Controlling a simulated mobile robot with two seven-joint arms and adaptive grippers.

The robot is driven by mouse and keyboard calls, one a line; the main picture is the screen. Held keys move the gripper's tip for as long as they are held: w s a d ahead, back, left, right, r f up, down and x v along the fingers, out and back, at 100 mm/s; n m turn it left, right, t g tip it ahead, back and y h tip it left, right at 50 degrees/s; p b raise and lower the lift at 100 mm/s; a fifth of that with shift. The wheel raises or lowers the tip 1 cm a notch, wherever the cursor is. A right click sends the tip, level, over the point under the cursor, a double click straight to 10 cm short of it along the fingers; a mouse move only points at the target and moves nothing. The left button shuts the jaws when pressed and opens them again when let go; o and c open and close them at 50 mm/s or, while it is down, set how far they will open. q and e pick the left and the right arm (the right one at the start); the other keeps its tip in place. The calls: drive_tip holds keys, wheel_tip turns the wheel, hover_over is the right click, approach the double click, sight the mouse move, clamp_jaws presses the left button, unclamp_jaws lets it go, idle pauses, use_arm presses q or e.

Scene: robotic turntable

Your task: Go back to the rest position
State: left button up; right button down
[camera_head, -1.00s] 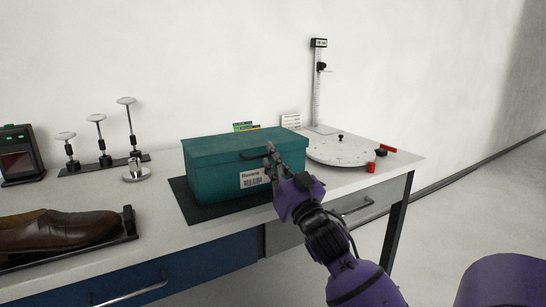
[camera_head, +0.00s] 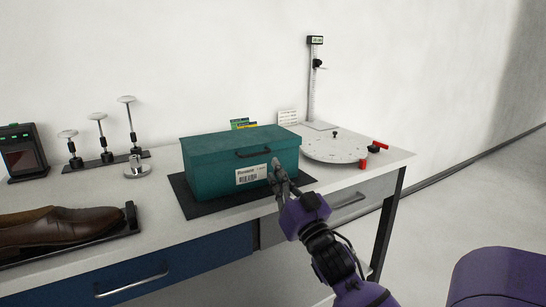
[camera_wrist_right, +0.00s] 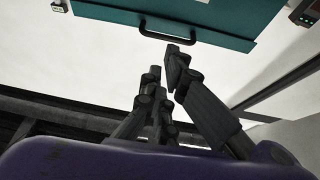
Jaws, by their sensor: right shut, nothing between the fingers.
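My right gripper (camera_head: 279,177) is shut and empty, just in front of the right part of the teal box in the head view. The teal box (camera_head: 215,175) has a closed lid, a dark handle on its front and a white barcode label. It stands on a black mat (camera_head: 192,205) on the table. In the right wrist view the fingers (camera_wrist_right: 168,62) point toward the box's dark handle (camera_wrist_right: 167,33), with a visible gap. My left gripper is not in view.
A round white turntable (camera_head: 335,148) with red parts and a tall measuring post (camera_head: 315,85) stand on the right of the table (camera_head: 395,160). A brown shoe (camera_head: 60,228), several small stands (camera_head: 105,155) and a dark device (camera_head: 22,152) are on the left.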

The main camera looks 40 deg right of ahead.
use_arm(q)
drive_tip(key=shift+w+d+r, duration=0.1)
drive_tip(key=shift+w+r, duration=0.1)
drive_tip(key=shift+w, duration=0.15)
use_arm(e)
drive_tip(key=shift+s+a+f, duration=0.15)
drive_tip(key=shift+s+f, duration=0.4)
drive_tip(key=shift+f, duration=0.05)
drive_tip(key=shift+s+a+f, duration=0.15)
drive_tip(key=shift+s+f, duration=0.35)
drive_tip(key=shift+f, duration=0.05)
